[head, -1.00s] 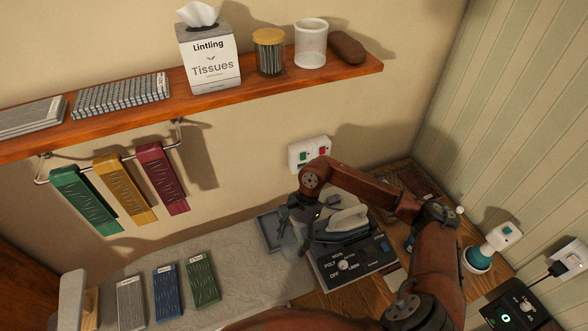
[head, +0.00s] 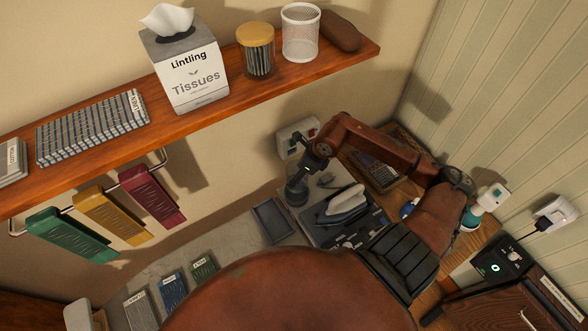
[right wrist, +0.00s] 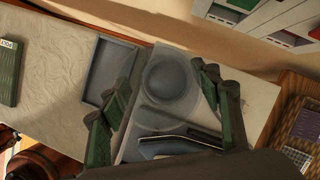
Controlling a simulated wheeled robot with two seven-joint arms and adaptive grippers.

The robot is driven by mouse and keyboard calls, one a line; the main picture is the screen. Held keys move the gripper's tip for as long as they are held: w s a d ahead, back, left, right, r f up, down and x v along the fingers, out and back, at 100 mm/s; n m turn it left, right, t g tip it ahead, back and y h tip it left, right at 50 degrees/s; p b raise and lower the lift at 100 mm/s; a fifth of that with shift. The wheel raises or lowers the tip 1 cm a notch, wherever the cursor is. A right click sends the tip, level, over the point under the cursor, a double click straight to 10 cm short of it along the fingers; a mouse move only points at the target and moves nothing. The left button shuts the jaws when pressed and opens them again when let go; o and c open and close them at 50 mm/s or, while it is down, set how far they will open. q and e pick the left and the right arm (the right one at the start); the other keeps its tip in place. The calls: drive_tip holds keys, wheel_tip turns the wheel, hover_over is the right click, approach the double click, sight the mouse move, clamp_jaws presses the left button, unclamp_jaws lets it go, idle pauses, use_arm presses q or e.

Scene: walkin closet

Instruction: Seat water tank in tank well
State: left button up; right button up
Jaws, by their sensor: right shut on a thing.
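The water tank (head: 297,191) is a round, see-through grey vessel at the back-left corner of the ironing station (head: 352,232). My right gripper (head: 311,169) is shut on it. In the right wrist view the tank (right wrist: 172,82) sits between the fingers of my right gripper (right wrist: 168,108), over the station's end. The tank well is not clearly seen; I cannot tell whether the tank touches its floor. A grey iron (head: 345,205) rests on the station. My left gripper is not in view.
A shallow grey tray (head: 272,220) lies left of the station. A wall socket panel (head: 294,138) is close behind the gripper. A woven tray (head: 375,170) and a teal-white bottle (head: 487,205) are to the right. The shelf (head: 215,107) with a tissue box overhangs the left.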

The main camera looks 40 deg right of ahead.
drive_tip(key=shift+f+b, duration=0.3)
drive_tip(key=shift+f, duration=0.4)
drive_tip(key=shift+f+b, duration=0.8)
drive_tip(key=shift+f, duration=0.7)
drive_tip(key=shift+f+b, duration=1.8)
drive_tip(key=shift+f, duration=0.3)
drive_tip(key=o, duration=1.4)
drive_tip(key=shift+s, duration=0.1)
drive_tip(key=shift+c, duration=0.2)
